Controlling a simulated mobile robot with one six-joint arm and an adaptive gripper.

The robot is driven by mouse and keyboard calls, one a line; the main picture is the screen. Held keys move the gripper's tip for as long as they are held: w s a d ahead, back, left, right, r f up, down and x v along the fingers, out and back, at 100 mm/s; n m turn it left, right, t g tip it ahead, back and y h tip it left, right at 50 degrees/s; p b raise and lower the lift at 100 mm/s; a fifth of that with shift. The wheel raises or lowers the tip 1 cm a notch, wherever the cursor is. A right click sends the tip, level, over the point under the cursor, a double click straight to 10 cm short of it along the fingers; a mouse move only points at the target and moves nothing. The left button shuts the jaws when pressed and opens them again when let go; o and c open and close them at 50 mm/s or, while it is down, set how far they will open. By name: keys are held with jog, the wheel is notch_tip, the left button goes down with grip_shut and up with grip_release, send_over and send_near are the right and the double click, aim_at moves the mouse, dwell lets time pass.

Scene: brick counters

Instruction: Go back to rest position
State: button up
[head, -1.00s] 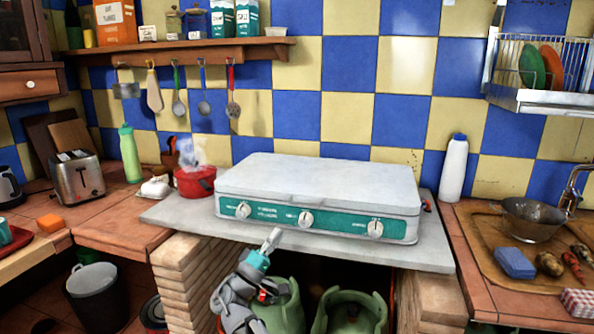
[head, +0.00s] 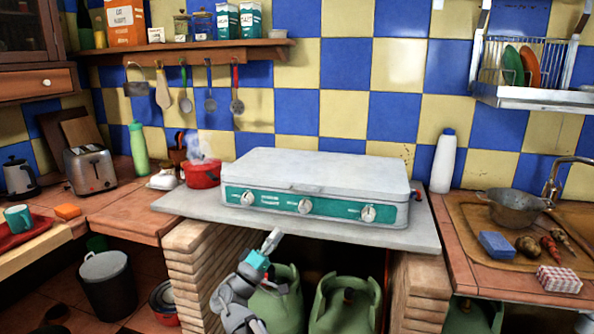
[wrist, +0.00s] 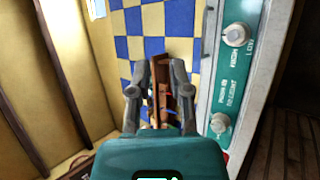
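My gripper (head: 272,241) is in front of the stove, just below the front edge of the grey slab it stands on. In the wrist view its two fingers (wrist: 160,72) are apart, with nothing held between them. The arm is bent low in front of the opening under the slab. The stove (head: 310,202) has a closed white lid, a teal front panel and three knobs. In the wrist view the stove's panel (wrist: 228,85) runs along the right side, apart from the fingers.
A red pot (head: 202,175) stands left of the stove and a white bottle (head: 443,163) right of it. Green gas cylinders (head: 345,303) stand below, between brick pillars (head: 200,262). A dark bin (head: 107,285) is on the floor at left. A colander (head: 515,210) is on the right counter.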

jog(key=s+d+f+m+g+y, duration=0.1)
jog(key=d+f+m+g+y, duration=0.1)
jog(key=d+f+g, duration=0.65)
jog(key=d+f+m+g+y, duration=0.25)
jog(key=d+f, duration=0.35)
jog(key=d, duration=0.5)
jog(key=shift+s+d+f+m+g+y, duration=0.65)
jog(key=shift+s+d+f+g+y, duration=0.75)
jog(key=shift+s+f+g+y, duration=3.9)
notch_tip(320, 180, up, 24)
jog(key=s+t+y+p, duration=0.1)
jog(key=t+y+p, duration=0.1)
jog(key=p, duration=2.6)
jog(key=shift+s+f+t, duration=0.2)
jog(key=shift+s+t, duration=0.1)
jog(key=shift+t, duration=0.4)
jog(key=shift+y, duration=0.25)
